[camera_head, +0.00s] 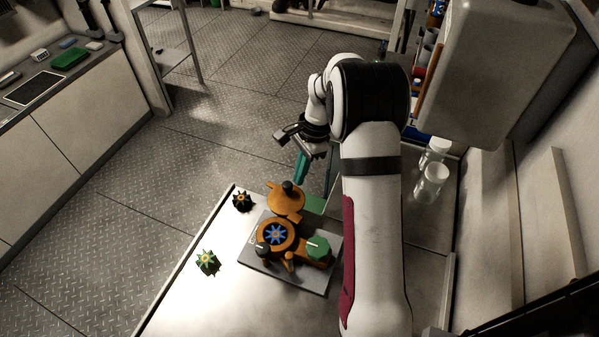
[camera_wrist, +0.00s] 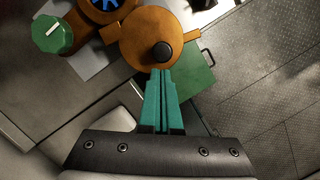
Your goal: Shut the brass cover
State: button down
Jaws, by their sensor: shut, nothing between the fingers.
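The brass cover (camera_head: 284,204) is a round orange-brown plate with a black knob (camera_head: 287,187). It is swung out behind the round brass housing (camera_head: 262,246), whose opening shows a blue star-shaped wheel (camera_head: 275,234). In the wrist view the cover (camera_wrist: 140,32) fills the upper middle, with its black knob (camera_wrist: 162,52) just beyond my fingertips. My gripper (camera_head: 299,181) has teal fingers, shut and empty, behind and slightly right of the knob. In the wrist view my gripper (camera_wrist: 162,72) points at the knob; whether it touches is unclear.
A green knob (camera_head: 318,247) sits on the right of the grey base plate (camera_head: 290,279). A black star wheel (camera_head: 242,201) and a green one (camera_head: 207,261) lie left on the bench. A green tray (camera_wrist: 196,77) lies under the cover. Clear jars (camera_head: 431,182) stand right of my arm.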

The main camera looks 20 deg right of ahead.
aim_at(269, 199)
jog(key=shift+w+a+n, duration=0.25)
jog(key=shift+a+n, duration=0.3)
jog(key=shift+n, duration=0.15)
jog(key=shift+w+a+n+g, duration=0.25)
jog(key=shift+a+n+g, duration=0.25)
jog(key=shift+a+n, duration=1.05)
jog(key=shift+n, duration=0.45)
jog(key=a+n, duration=0.2)
jog(key=n, duration=0.1)
jog(key=a+n+g+h, duration=0.1)
jog(key=shift+s+a, duration=0.2)
jog(key=shift+s, duration=0.1)
jog(key=s+a+n+h, duration=0.2)
jog(key=s+a+n, duration=0.3)
jog(key=n, duration=0.6)
jog(key=shift+s+a+h, duration=0.15)
jog(key=shift+s+h, duration=0.25)
jog(key=shift+s, duration=0.1)
